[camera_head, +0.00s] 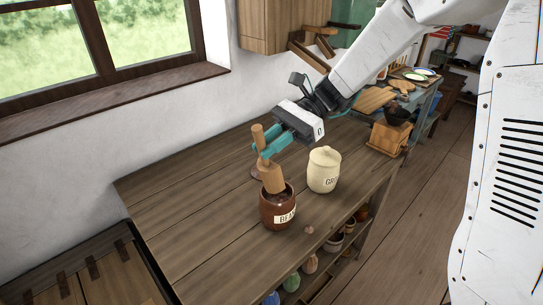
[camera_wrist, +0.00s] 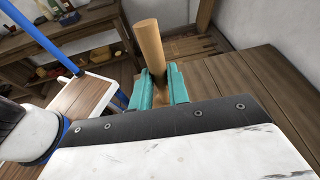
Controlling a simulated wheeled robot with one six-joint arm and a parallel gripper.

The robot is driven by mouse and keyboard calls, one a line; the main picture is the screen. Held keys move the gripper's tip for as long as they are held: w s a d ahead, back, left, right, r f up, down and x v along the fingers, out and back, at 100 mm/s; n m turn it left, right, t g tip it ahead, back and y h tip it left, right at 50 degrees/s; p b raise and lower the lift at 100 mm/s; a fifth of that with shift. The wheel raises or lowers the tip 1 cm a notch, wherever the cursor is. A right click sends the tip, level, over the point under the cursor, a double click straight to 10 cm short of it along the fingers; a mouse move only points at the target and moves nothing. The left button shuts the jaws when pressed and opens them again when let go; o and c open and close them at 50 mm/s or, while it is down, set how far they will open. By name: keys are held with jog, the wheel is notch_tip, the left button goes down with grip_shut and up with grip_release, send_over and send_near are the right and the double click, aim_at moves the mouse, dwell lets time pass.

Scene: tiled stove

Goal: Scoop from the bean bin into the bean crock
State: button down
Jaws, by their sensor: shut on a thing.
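My gripper (camera_head: 263,151) has teal fingers and is shut on the handle of a wooden scoop (camera_head: 271,179). The wrist view shows the scoop's round handle (camera_wrist: 150,45) upright between the fingers (camera_wrist: 157,88). In the head view the scoop's wide end points down at the mouth of the brown bean crock (camera_head: 264,213), which is open and shows dark contents. I cannot tell whether the scoop touches the crock or holds beans. The crock's label is partly readable as "BEA". I cannot make out a bean bin for certain.
A lidded cream crock (camera_head: 324,172) marked "GR" stands right of the bean crock. A brown round piece (camera_head: 257,173), perhaps a lid, lies behind the scoop. A small pinkish thing (camera_head: 309,230) lies near the worktop's front edge. The worktop's left part (camera_head: 185,195) is clear.

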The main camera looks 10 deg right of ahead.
jog(key=shift+w+d, duration=0.1)
jog(key=shift+w+d+r+g+y, duration=0.1)
jog(key=shift+w+d+g+y, duration=0.2)
jog(key=shift+w+d+y, duration=0.25)
jog(key=shift+s, duration=0.1)
jog(key=shift+s, duration=0.1)
dwell(1.2)
